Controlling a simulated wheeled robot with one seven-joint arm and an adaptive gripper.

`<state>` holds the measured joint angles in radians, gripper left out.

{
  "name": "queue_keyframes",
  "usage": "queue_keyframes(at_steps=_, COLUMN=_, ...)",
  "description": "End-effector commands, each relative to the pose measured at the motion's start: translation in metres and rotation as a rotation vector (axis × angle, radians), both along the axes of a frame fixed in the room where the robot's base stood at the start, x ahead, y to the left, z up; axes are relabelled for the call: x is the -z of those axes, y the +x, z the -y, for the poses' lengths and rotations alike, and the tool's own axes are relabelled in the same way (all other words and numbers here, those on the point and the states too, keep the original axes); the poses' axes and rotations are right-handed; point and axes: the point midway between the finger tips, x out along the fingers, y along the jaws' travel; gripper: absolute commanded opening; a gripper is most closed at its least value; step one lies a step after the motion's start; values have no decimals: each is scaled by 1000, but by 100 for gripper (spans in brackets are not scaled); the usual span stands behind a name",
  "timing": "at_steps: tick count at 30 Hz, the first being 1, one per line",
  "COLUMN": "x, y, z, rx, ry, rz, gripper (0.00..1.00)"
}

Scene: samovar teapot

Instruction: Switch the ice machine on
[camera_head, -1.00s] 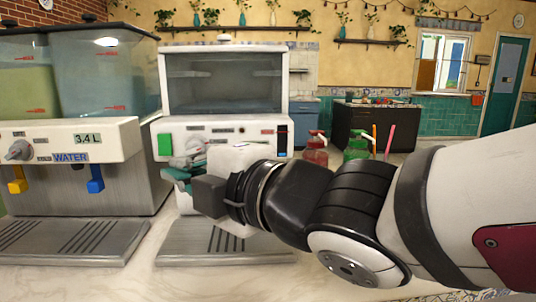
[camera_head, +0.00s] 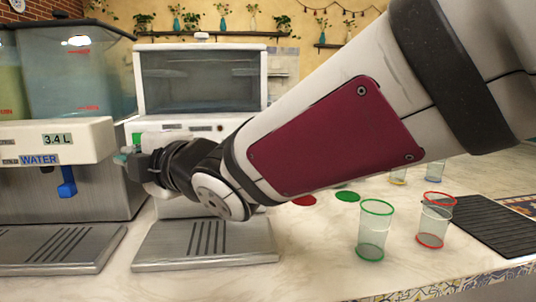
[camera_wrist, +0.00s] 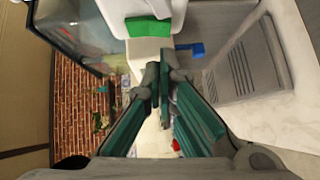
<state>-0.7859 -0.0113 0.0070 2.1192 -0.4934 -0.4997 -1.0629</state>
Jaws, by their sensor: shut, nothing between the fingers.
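The ice machine (camera_head: 200,80) stands at the centre-left in the head view, with a clear-windowed upper box and a white front panel. Its green switch (camera_head: 138,138) is at the left end of that panel and partly hidden by my gripper (camera_head: 124,158). The green switch also shows in the wrist view (camera_wrist: 148,27), on the white panel. My gripper in the wrist view (camera_wrist: 159,80) has its fingertips together and empty, just below the switch in the picture. I cannot tell whether they touch the machine.
A water dispenser (camera_head: 60,140) with a blue tap stands close on the left. A metal drip tray (camera_head: 205,243) lies before the ice machine. A green-rimmed cup (camera_head: 372,230) and a red-rimmed cup (camera_head: 435,220) stand on the counter to the right, near a black mat (camera_head: 490,225).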

Motion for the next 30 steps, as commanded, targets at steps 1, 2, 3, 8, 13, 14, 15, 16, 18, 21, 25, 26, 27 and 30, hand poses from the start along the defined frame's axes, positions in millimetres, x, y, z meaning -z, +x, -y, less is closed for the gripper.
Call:
queue_keyframes(at_steps=1, x=1, y=5, z=-2, rx=-2, ry=0, rz=1, gripper=0)
queue_keyframes(at_steps=2, x=1, y=8, z=-3, rx=-2, ry=0, rz=1, gripper=0)
queue_keyframes(at_steps=3, x=1, y=11, z=-4, rx=-2, ry=0, rz=1, gripper=0)
queue_keyframes(at_steps=8, x=2, y=17, z=-5, rx=-2, ry=0, rz=1, gripper=0)
queue_keyframes(at_steps=13, x=2, y=17, z=-5, rx=-2, ry=0, rz=1, gripper=0)
queue_keyframes(at_steps=14, x=2, y=17, z=-4, rx=-2, ry=0, rz=1, gripper=0)
queue_keyframes(at_steps=15, x=2, y=17, z=-4, rx=-2, ry=0, rz=1, gripper=0)
queue_keyframes(at_steps=16, x=2, y=17, z=-4, rx=-2, ry=0, rz=1, gripper=0)
queue_keyframes(at_steps=18, x=2, y=17, z=-4, rx=-2, ry=1, rz=1, gripper=0)
queue_keyframes(at_steps=21, x=4, y=18, z=-5, rx=-2, ry=3, rz=10, gripper=0)
queue_keyframes(at_steps=25, x=7, y=21, z=-5, rx=-3, ry=10, rz=35, gripper=0)
queue_keyframes(at_steps=26, x=8, y=21, z=-5, rx=-3, ry=12, rz=42, gripper=0)
queue_keyframes(at_steps=27, x=8, y=22, z=-6, rx=-3, ry=14, rz=53, gripper=0)
queue_keyframes(at_steps=30, x=6, y=23, z=-6, rx=-2, ry=15, rz=62, gripper=0)
